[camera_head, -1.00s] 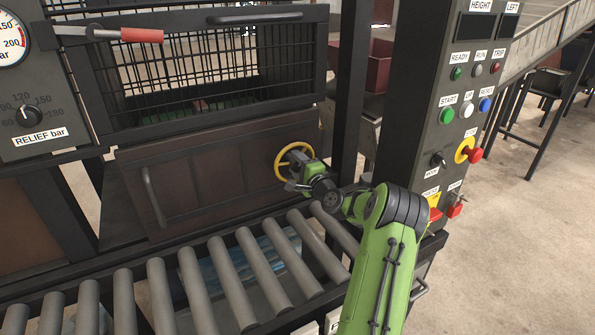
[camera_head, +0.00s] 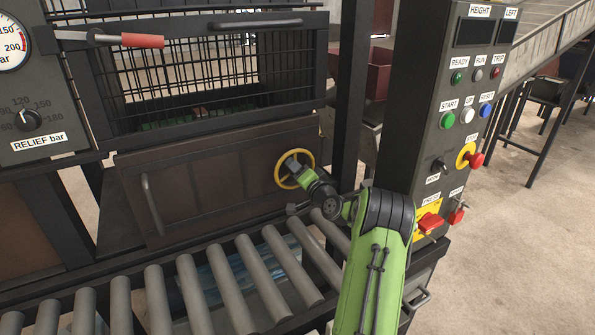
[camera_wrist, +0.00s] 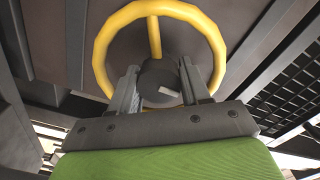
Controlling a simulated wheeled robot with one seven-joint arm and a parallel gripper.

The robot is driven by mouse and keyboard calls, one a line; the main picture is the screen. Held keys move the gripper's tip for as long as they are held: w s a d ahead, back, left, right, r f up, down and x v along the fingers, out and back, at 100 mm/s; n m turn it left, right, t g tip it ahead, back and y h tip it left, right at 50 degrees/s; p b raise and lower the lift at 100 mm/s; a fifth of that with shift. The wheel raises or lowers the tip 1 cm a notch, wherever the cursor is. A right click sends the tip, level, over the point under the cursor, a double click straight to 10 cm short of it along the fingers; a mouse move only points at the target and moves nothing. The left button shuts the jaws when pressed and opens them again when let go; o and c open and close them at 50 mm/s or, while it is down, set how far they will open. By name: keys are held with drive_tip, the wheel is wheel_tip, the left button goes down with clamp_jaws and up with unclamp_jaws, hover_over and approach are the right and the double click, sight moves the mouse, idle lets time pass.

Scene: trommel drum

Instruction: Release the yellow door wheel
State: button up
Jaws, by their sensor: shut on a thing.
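The yellow door wheel (camera_head: 278,174) is mounted at the upper right of the brown door (camera_head: 215,195), below the mesh panel. In the wrist view its yellow rim (camera_wrist: 219,48) arches above and around my fingers, with one spoke at the top and a dark round hub (camera_wrist: 158,72) in the middle. My gripper (camera_wrist: 160,84) faces the wheel with a finger on each side of the hub, shut on it. In the head view my gripper (camera_head: 298,170) is at the wheel, its hand to the lower right. The lower rim is partly hidden behind the gripper.
A roller conveyor (camera_head: 205,280) runs in front of the door. A control panel (camera_head: 450,150) with buttons and a red stop knob stands to the right. The door's grey handle (camera_head: 152,205) is at left. A mesh panel (camera_head: 200,80) is above; a dark post (camera_head: 348,90) is close right.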

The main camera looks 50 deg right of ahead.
drive_tip(key=shift+f, duration=0.1)
idle(0.4)
drive_tip(key=o, duration=1)
drive_tip(key=v, duration=1.5)
drive_tip(key=shift+s, duration=0.4)
